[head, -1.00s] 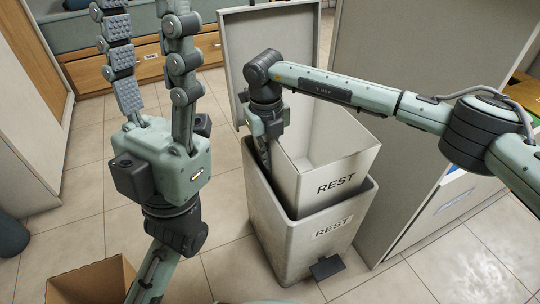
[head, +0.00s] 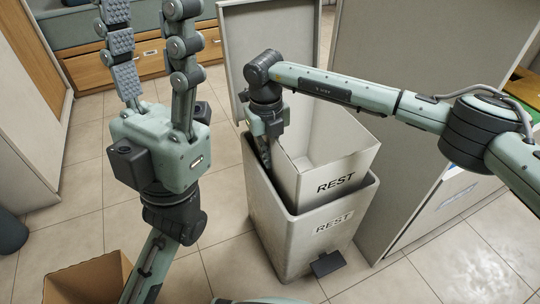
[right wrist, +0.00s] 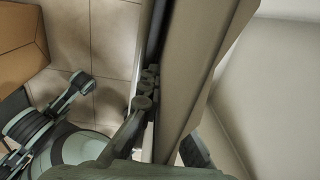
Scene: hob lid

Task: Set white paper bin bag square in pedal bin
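The white paper bin bag (head: 330,182), marked REST, stands partly inside the pedal bin (head: 310,242), also marked REST. It sticks up above the bin rim and looks slightly turned and tilted against it. The bin lid (head: 268,45) stands open behind. My right gripper (head: 265,155) points down at the bag's left wall, one finger outside between bag and bin. The right wrist view shows my right gripper (right wrist: 170,120) straddling and shut on the bag's wall (right wrist: 205,75); the inner fingertip is hidden. My left gripper (head: 148,30) is open and empty, left of the bin.
A brown cardboard box (head: 88,278) stands on the floor at the lower left. A grey panel (head: 425,150) stands close to the bin's right side. Wooden drawers (head: 150,58) are at the back. Tiled floor left of the bin is clear.

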